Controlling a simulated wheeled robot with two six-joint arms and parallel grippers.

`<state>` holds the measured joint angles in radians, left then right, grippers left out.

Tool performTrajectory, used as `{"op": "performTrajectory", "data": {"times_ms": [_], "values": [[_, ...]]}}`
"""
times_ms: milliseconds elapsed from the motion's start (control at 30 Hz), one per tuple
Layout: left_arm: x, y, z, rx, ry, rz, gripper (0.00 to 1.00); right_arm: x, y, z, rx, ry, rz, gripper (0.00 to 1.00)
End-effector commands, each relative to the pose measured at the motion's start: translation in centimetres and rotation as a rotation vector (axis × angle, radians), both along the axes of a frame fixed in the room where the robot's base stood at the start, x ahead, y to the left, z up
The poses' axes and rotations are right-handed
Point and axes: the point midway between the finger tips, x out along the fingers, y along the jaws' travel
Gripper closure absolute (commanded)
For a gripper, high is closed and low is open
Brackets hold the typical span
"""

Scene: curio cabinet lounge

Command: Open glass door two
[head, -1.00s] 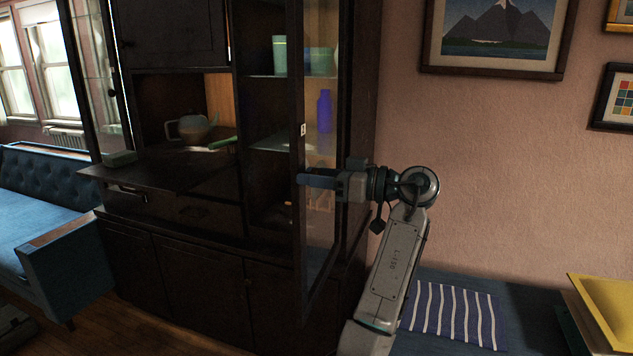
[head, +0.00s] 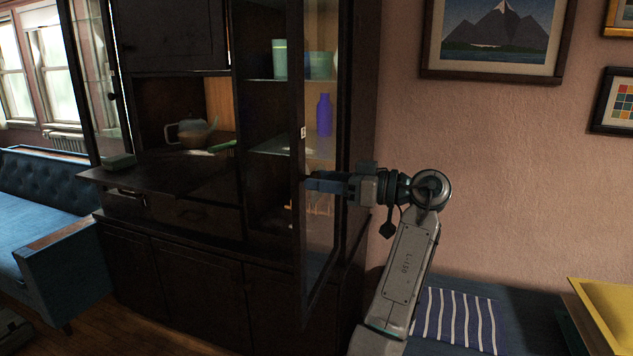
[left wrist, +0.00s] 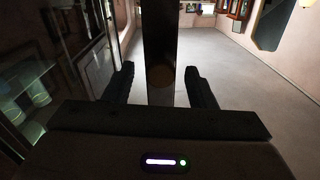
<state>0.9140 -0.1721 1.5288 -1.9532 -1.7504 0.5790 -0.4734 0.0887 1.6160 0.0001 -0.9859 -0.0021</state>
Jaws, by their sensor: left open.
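A dark-framed glass door (head: 303,232) with a small white label on its edge stands swung out from the right side of the cabinet; I cannot read its number. My left gripper (head: 310,182) is open at the free edge of this door, about mid-height, coming from the right. In the left wrist view, the dark door frame (left wrist: 159,35) stands upright between the two spread fingers of the gripper (left wrist: 160,75). Gaps show on both sides of the frame, and a faint round spot shows on it. My right gripper is out of view.
The cabinet (head: 185,290) holds a teapot (head: 190,132), green cups (head: 320,65) and a purple bottle (head: 324,115). Another glass door (head: 95,75) stands open at left. A blue sofa (head: 50,215) is at left; a striped cloth (head: 455,320) and yellow tray (head: 610,315) are at right.

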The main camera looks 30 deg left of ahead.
Motion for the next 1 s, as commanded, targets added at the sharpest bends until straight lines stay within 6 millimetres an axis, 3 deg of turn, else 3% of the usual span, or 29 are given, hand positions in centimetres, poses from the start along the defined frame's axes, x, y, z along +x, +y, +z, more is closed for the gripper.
{"op": "performTrajectory", "data": {"times_ms": [200, 400, 600, 1000], "values": [[1.3, -4.5, -0.2, -0.002, 0.001, -0.005, 0.49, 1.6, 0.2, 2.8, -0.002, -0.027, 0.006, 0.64], [2.1, -7.5, -0.1, 0.0, 0.001, -0.002, 0.49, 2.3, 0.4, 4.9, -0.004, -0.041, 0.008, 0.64], [2.4, -8.6, 0.0, 0.0, 0.0, -0.001, 0.49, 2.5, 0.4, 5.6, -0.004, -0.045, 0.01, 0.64], [2.4, -8.5, 0.0, 0.001, 0.0, -0.001, 0.49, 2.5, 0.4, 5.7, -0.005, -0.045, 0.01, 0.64]]}}
